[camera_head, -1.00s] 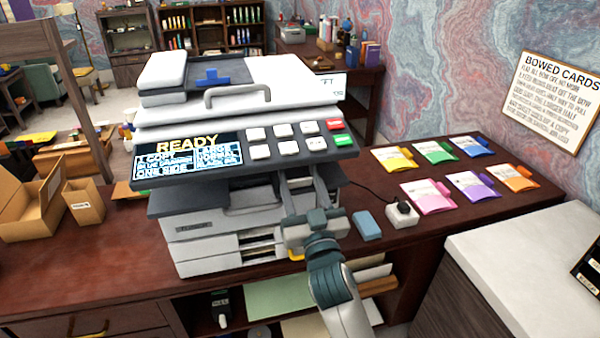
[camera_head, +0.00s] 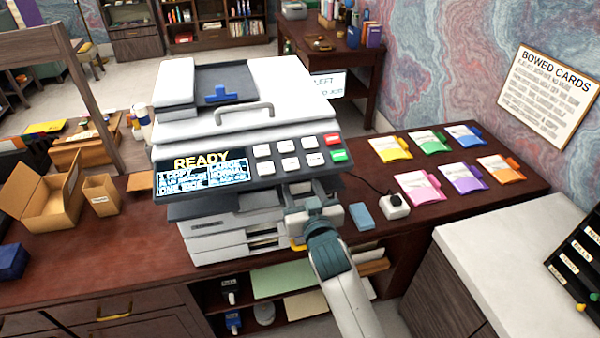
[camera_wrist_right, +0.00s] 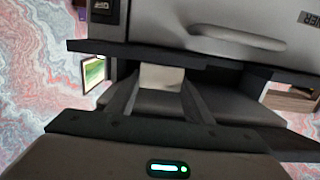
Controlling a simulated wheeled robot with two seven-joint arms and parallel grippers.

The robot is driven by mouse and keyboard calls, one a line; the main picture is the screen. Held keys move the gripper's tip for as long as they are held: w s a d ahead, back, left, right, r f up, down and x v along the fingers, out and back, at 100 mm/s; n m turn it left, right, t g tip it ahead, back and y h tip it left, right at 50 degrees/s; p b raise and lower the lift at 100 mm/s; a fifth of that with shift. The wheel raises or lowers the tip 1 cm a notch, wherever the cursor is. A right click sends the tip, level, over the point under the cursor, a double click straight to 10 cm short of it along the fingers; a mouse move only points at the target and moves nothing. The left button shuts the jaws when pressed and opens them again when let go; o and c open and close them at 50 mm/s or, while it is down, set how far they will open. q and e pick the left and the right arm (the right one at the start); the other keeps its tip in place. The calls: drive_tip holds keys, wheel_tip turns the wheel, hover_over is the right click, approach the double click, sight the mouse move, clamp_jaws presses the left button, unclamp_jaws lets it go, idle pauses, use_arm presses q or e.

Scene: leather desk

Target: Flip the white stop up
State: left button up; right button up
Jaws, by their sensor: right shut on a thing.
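The copier (camera_head: 235,125) stands on the desk with its screen reading READY. My right gripper (camera_wrist_right: 162,82) reaches into the gap below its control panel; in the head view the gripper body (camera_head: 313,212) shows, but the fingertips are mostly hidden under the panel. In the right wrist view a small white block, seemingly the white stop (camera_wrist_right: 162,77), sits between the two fingers, which are shut on it. Its lower part blends with the pale surface below, so I cannot tell its exact tilt. My left gripper is not in view.
A blue block (camera_head: 361,216) and a white box with a black knob (camera_head: 394,206) lie right of the copier. Several coloured card packs (camera_head: 420,185) lie farther right. Open cardboard boxes (camera_head: 45,197) stand at the left. A white counter (camera_head: 500,255) is at the right front.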

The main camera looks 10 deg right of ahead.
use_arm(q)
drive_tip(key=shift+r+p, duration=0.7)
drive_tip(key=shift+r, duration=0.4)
use_arm(e)
drive_tip(key=shift+w+g, duration=0.15)
drive_tip(key=shift+g, duration=0.45)
drive_tip(key=o, duration=1.1)
drive_tip(key=shift+c, duration=0.2)
drive_tip(key=shift+s+b, duration=0.4)
drive_tip(key=shift+s, duration=0.4)
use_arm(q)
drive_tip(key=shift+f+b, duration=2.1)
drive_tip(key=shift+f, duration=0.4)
use_arm(e)
drive_tip(key=s+r, duration=0.3)
drive_tip(key=s, duration=1.2)
drive_tip(key=shift+s+d, duration=0.3)
drive_tip(key=shift+f, duration=0.15)
